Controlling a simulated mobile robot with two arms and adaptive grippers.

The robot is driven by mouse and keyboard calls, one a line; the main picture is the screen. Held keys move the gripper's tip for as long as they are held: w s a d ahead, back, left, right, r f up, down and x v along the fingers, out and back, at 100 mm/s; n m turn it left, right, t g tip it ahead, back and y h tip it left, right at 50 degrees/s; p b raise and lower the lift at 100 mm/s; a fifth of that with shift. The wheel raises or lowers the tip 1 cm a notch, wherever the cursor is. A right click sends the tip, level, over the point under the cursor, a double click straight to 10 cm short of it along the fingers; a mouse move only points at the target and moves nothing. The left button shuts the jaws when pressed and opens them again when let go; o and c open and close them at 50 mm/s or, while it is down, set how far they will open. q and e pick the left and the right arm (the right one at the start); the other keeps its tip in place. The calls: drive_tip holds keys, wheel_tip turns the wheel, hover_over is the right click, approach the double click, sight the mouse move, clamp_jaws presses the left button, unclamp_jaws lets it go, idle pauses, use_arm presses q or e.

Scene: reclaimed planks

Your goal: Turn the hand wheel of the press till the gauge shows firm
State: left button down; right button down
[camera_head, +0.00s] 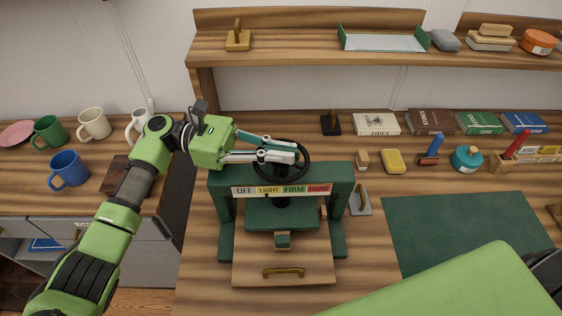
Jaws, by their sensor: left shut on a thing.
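The green press (226,215) stands on the plank bench in the middle. Its black hand wheel (306,171) sits on top. Under the wheel, the gauge strip (296,189) runs from OFF through LIGHT and FIRM to a red end label. I cannot make out where its pointer stands. My left gripper (288,154) reaches in from the left and is shut on the wheel's rim, hiding part of the wheel. The press plate (265,213) sits above a small dark-topped block (282,240) on the wooden base board. My right gripper is out of view.
Several mugs, including a blue mug (69,168), stand on the left counter. Books, a yellow sponge-like block (393,161) and stamps lie right of the press. A dark green mat (450,230) is clear. My green arm link covers the lower right.

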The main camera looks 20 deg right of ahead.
use_arm(q)
drive_tip(key=shift+m+g+y+b, duration=0.4)
drive_tip(key=shift+m+g+b, duration=0.1)
drive_tip(key=shift+g+b, duration=0.1)
drive_tip(key=c, duration=2.2)
unclamp_jaws()
drive_tip(key=shift+s, duration=0.1)
drive_tip(key=v, duration=1.2)
drive_tip(key=shift+d, duration=0.1)
